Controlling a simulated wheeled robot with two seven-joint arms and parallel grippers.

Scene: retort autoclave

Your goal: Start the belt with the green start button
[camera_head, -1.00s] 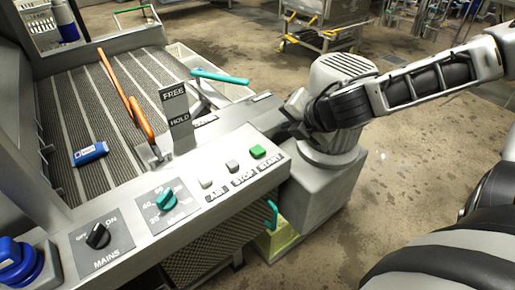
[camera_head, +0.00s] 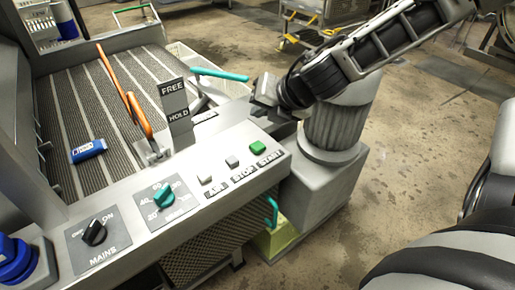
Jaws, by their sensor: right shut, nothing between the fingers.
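The green start button (camera_head: 257,147) sits at the right end of the control panel, with a START label (camera_head: 270,159) just below it. To its left are the grey stop button (camera_head: 232,161) and the pale air button (camera_head: 206,180). My right gripper (camera_head: 259,103) shows just above the start button in the picture, apart from it. It is shut with nothing in it, and its fingertips are small in view. The belt (camera_head: 77,110) is a dark ribbed bed with light strips, and a blue object (camera_head: 88,151) lies on it. My left gripper is not in view.
An orange lever (camera_head: 138,112) stands beside the FREE/HOLD plate (camera_head: 176,103). A teal handle (camera_head: 220,74) sticks out left of my right gripper. The MAINS knob (camera_head: 94,232) and a teal dial (camera_head: 164,194) are on the panel's left part. Open floor lies to the right.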

